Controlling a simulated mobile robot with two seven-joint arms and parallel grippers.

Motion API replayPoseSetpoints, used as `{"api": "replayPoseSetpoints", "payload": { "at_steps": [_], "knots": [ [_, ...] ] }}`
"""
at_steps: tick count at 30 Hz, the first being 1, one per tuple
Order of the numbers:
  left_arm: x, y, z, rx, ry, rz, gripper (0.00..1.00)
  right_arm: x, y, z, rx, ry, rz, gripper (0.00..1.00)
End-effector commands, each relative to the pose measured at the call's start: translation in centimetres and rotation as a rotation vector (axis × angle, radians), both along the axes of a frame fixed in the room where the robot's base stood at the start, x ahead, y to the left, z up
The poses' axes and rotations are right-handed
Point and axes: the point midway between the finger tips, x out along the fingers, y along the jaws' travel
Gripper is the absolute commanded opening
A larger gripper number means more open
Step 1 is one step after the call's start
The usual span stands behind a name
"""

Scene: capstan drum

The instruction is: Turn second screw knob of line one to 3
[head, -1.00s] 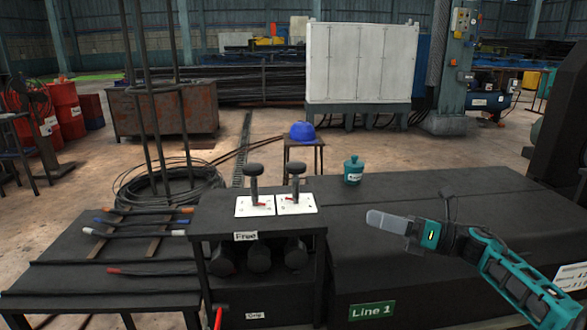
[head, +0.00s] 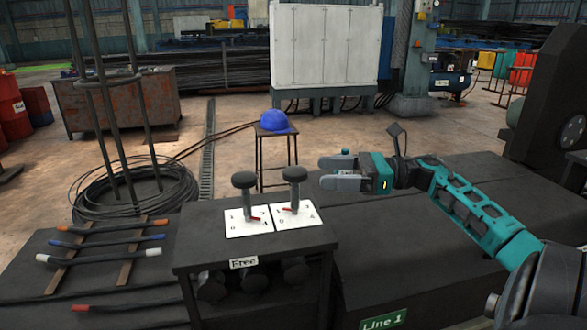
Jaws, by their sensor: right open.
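Two dark screw knobs stand upright on a black stand: the left knob (head: 244,181) and the right knob (head: 294,175). Each rises from a white numbered plate, the left plate (head: 238,230) and the right plate (head: 309,222). Another red pointer (head: 288,210) lies toward the left on the right plate. My right gripper (head: 322,173) is open and empty, just right of the right knob and apart from it. My left gripper is not in view.
The stand bears a "Free" label (head: 243,262). A green "Line 1" sign (head: 383,320) is on the long black bench (head: 420,265) to the right. A blue helmet (head: 277,122) is on a stool behind. Colour-tipped rods (head: 110,241) lie at left.

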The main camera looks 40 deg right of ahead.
Motion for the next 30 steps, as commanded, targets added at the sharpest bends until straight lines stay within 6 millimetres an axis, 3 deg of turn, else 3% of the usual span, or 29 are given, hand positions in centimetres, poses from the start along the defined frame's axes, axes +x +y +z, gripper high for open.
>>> {"api": "replayPoseSetpoints", "payload": {
  "at_steps": [6, 12, 25, 30],
  "knots": [
    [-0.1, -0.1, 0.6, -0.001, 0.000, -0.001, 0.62, 3.0, 3.2, 0.2, 0.000, -0.003, 0.003, 0.76],
    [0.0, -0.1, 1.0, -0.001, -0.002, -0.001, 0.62, 4.7, 4.9, 0.1, 0.001, -0.001, 0.001, 0.76],
    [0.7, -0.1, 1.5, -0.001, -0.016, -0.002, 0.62, 5.3, 5.6, 0.0, 0.001, 0.000, 0.000, 0.76],
    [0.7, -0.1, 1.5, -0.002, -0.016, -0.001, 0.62, 5.3, 5.6, 0.0, 0.001, 0.000, 0.000, 0.60]
  ]
}}
